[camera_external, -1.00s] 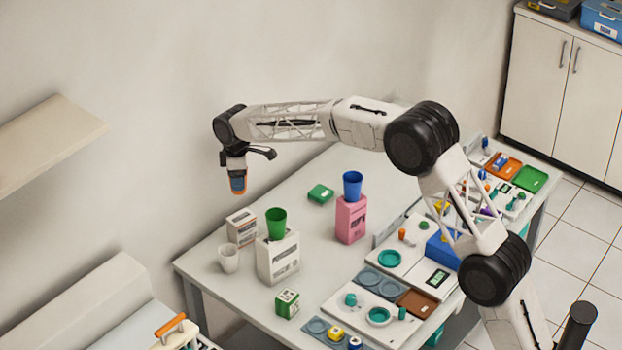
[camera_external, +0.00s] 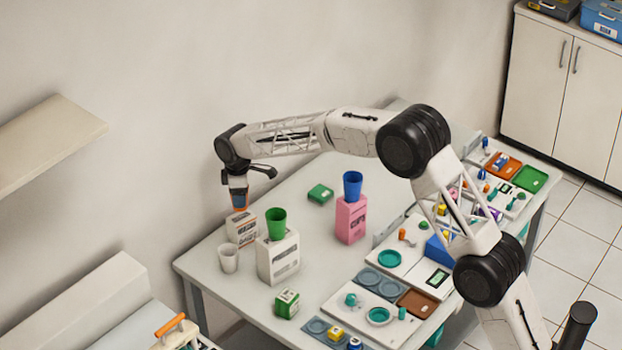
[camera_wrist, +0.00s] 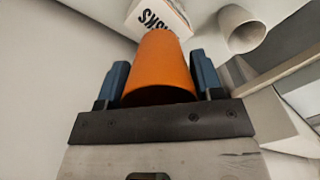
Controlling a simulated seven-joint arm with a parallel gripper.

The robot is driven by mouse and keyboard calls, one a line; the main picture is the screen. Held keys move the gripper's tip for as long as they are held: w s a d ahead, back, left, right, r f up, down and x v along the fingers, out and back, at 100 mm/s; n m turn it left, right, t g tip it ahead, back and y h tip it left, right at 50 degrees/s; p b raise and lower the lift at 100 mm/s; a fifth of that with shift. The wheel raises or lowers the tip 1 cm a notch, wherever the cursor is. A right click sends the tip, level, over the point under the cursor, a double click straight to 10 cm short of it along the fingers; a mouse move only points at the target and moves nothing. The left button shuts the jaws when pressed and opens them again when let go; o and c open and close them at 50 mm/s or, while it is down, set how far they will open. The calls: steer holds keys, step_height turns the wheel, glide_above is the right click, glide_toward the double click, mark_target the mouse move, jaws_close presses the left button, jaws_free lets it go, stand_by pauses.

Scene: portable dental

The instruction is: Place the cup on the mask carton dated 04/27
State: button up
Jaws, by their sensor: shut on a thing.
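My gripper (camera_wrist: 158,82) is shut on an orange cup (camera_wrist: 158,62), with one blue finger on each side of it. In the external view my gripper (camera_external: 238,193) is at the left end of the table, just above a small white carton (camera_external: 241,230). I cannot tell whether the cup touches this carton. The carton (camera_wrist: 150,18) shows beyond the cup in the wrist view, with dark lettering ending in "SKS". A larger white carton (camera_external: 278,260) bears a green cup (camera_external: 276,224). A pink carton (camera_external: 351,222) bears a blue cup (camera_external: 352,185). No date is readable.
A white cup (camera_external: 229,259) stands on the table beside the small carton, and shows in the wrist view (camera_wrist: 240,28). Small green boxes (camera_external: 287,303) (camera_external: 320,193) lie on the table. Dental trays and tools crowd the table's right side. The back middle of the table is mostly bare.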

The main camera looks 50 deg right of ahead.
steer(key=shift+f, duration=1.75)
steer(key=shift+f, duration=0.2)
steer(key=o, duration=0.9)
steer(key=shift+r, duration=0.25)
step_height(320, 180, up, 12)
